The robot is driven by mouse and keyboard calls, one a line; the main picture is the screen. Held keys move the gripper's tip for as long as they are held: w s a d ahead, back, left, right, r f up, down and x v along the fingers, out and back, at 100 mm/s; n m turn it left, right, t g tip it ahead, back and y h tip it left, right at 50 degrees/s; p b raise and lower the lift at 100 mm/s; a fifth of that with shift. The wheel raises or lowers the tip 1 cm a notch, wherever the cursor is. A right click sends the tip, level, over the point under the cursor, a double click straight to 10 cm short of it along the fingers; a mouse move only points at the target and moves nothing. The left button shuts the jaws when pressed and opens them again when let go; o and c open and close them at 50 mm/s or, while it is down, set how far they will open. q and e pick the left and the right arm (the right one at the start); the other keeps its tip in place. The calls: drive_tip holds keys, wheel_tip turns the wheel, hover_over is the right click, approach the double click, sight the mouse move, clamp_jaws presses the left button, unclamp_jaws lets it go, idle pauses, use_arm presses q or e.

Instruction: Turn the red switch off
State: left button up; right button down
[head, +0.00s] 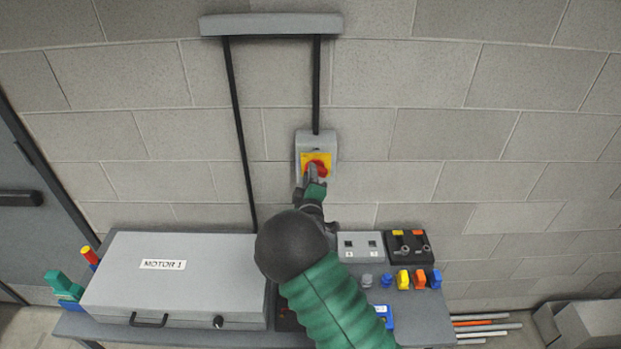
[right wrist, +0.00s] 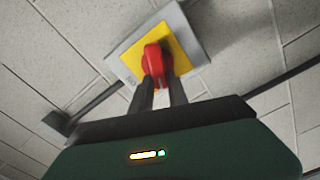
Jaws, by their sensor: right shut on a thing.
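The red switch (head: 318,163) is a rotary knob on a yellow plate, set on a grey box (head: 302,143) on the block wall. The switch also shows in the right wrist view (right wrist: 154,62), with the yellow plate (right wrist: 181,58) around it. My right gripper (head: 314,177) reaches up to it from below and is shut on the knob; its two dark fingers (right wrist: 158,88) sit on either side of the knob's lower part in the right wrist view. The fingers hide part of the knob, and I cannot tell its exact setting. My left gripper is not in view.
A grey case labelled MOTOR 1 (head: 190,283) stands on the table's left. Grey (head: 361,246) and black (head: 410,247) control boxes and several coloured small pieces (head: 403,279) are on the right. A conduit (head: 240,140) runs down the wall. A door (head: 25,190) is far left.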

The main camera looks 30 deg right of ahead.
drive_tip(key=shift+f+n+b, duration=0.2)
drive_tip(key=shift+n+b, duration=0.05)
drive_tip(key=shift+n, duration=0.9)
drive_tip(key=shift+f+n+b, duration=0.15)
drive_tip(key=shift+n+b, duration=0.1)
drive_tip(key=shift+n, duration=0.9)
drive_tip(key=shift+w, duration=0.1)
drive_tip(key=c, duration=1.6)
unclamp_jaws()
drive_tip(key=shift+o, duration=1.1)
drive_tip(key=shift+w, duration=0.1)
drive_tip(key=shift+o, duration=0.5)
drive_tip(key=shift+w+d+f, duration=0.1)
drive_tip(key=shift+d+f, duration=0.05)
drive_tip(key=shift+d, duration=0.05)
